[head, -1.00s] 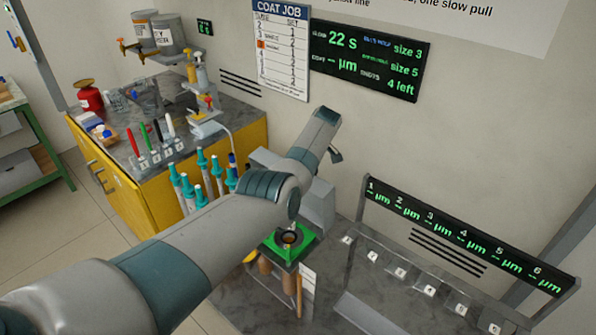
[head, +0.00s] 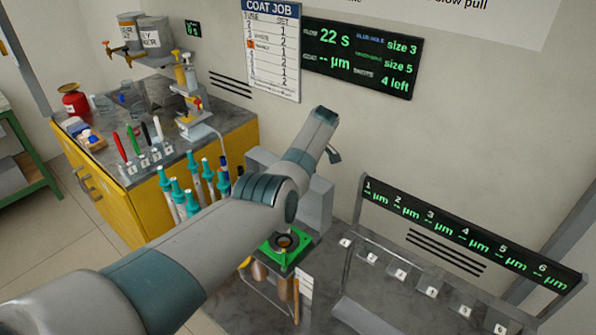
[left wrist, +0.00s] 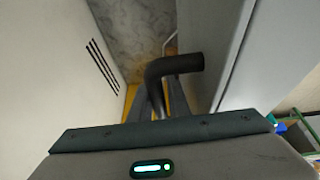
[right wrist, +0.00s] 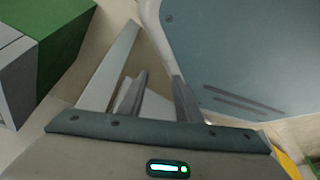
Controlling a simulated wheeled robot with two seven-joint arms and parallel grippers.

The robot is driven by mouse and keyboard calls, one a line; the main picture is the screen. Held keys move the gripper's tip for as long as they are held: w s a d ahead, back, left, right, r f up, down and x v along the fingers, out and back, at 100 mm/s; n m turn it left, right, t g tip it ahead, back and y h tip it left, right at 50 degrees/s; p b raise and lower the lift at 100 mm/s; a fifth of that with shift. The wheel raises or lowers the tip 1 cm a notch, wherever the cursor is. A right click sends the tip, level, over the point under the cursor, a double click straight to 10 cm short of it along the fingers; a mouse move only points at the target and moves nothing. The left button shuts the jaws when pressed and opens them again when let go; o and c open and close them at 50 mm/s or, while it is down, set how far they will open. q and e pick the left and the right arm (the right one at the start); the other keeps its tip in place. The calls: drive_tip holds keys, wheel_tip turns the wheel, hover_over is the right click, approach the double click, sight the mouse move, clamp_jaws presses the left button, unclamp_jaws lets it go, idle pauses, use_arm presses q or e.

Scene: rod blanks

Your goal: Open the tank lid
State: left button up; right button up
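A green square block (head: 273,260) with a dark ring and round opening (head: 285,242) is below my left elbow in the head view. It looks like the tank top, but I cannot tell which part is the lid. My left arm reaches over it, and its gripper is mostly hidden there. In the left wrist view, a black bent handle-like tube (left wrist: 172,68) is right at my left gripper (left wrist: 165,95). The fingers are apart, with their tips partly hidden by the tube. My right gripper (right wrist: 160,85) shows only in its wrist view, open and empty.
A grey housing (head: 319,205) stands behind my left arm. A yellow cabinet (head: 150,205) with pens and bottles is at the left. Teal-topped tools (head: 192,200) stand beside it.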

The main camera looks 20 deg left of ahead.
use_arm(q)
drive_tip(key=shift+a+f, duration=0.1)
drive_tip(key=shift+f, duration=0.1)
drive_tip(key=shift+r, duration=0.2)
